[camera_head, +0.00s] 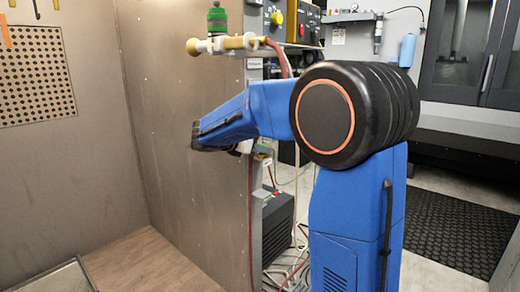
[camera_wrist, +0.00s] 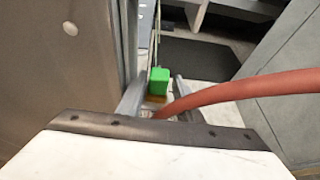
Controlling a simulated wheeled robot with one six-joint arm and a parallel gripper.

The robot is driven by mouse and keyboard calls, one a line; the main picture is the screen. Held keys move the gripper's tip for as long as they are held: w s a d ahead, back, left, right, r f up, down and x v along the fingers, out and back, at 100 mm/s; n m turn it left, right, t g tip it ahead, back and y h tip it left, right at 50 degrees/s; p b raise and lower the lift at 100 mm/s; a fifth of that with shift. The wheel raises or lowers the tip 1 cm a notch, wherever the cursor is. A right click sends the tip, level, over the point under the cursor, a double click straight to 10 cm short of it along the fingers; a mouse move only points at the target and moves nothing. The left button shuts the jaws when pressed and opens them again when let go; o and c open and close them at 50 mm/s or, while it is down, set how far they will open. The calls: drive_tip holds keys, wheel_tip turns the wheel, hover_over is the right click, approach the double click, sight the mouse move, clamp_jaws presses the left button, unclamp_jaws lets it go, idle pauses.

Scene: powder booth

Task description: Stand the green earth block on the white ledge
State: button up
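In the wrist view the green block (camera_wrist: 159,75) shows between the two fingers of my gripper (camera_wrist: 160,88). A yellow-brown piece shows just below it. The fingers are spread, with a visible gap between the block and the right finger. I see no clear grip on the block. A red hose crosses in front of the right finger and hides part of it. I cannot identify the white ledge with certainty; pale surface shows beyond the fingers in the wrist view.
A brown panelled booth wall (camera_head: 185,120) stands left of my arm. A red hose (camera_wrist: 240,88) runs close to the gripper. A black mat (camera_head: 450,230) lies on the floor at right.

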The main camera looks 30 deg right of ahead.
drive_tip(key=v, duration=1.7)
drive_tip(key=shift+a, duration=0.2)
